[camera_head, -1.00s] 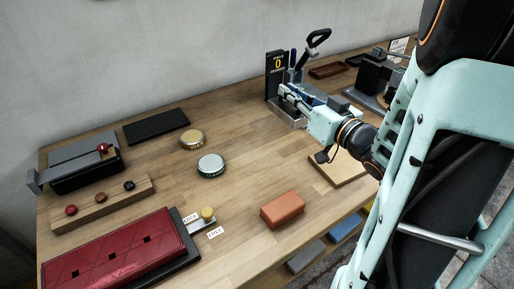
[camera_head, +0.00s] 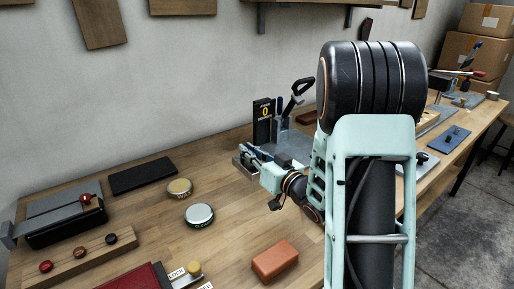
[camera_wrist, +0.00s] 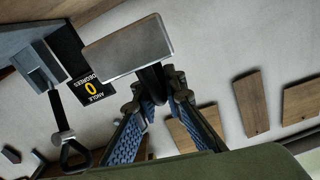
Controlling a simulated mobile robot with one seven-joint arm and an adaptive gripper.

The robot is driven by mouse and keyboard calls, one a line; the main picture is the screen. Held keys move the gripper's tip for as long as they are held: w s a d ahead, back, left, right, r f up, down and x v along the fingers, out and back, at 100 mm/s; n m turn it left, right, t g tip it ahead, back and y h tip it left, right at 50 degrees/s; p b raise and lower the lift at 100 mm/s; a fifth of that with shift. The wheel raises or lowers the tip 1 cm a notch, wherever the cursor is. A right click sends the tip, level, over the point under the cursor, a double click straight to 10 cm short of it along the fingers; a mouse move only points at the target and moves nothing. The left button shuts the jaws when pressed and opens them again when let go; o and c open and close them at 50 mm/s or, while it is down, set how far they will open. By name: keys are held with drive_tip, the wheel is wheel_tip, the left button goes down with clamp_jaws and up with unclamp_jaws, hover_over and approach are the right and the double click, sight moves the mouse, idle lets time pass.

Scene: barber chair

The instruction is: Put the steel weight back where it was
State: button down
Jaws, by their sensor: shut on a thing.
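The steel weight is a grey rectangular block (camera_wrist: 128,48) with a dark stem, seen in the wrist view. My gripper (camera_wrist: 155,82) is shut on the stem, its two blue-padded fingers closing in from both sides. In the head view the block (camera_head: 246,166) shows as a grey piece at the end of my gripper (camera_head: 254,160), in front of a dark stand with a yellow 0 sign (camera_head: 262,121). Whether the block touches the bench cannot be told. My arm hides part of the bench to the right.
A black-handled lever (camera_head: 299,91) rises behind my gripper. Bare wood (camera_head: 228,242) lies in front, with an orange block (camera_head: 275,260). A gold tin (camera_head: 179,188), a silver tin (camera_head: 199,215) and a black mat (camera_head: 143,175) lie to the left.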

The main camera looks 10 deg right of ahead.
sight(243, 159)
drive_tip(key=shift+w+a+f, duration=0.45)
drive_tip(key=shift+w+f, duration=0.3)
drive_tip(key=shift+w, duration=0.05)
drive_tip(key=shift+f, duration=1.55)
drive_tip(key=shift+s+f+b, duration=0.2)
drive_tip(key=shift+f+b, duration=0.45)
drive_tip(key=shift+b, duration=0.45)
drive_tip(key=c, duration=2.4)
unclamp_jaws()
drive_tip(key=shift+s+f, duration=0.1)
drive_tip(key=shift+f, duration=0.25)
drive_tip(key=o, duration=0.4)
drive_tip(key=shift+f, duration=0.1)
drive_tip(key=shift+r+p, duration=0.65)
drive_tip(key=shift+p, duration=0.2)
drive_tip(key=v, duration=1.1)
drive_tip(key=shift+s+d+r+b, duration=0.2)
drive_tip(key=shift+s+d+b, duration=0.05)
drive_tip(key=shift+s+b, duration=0.05)
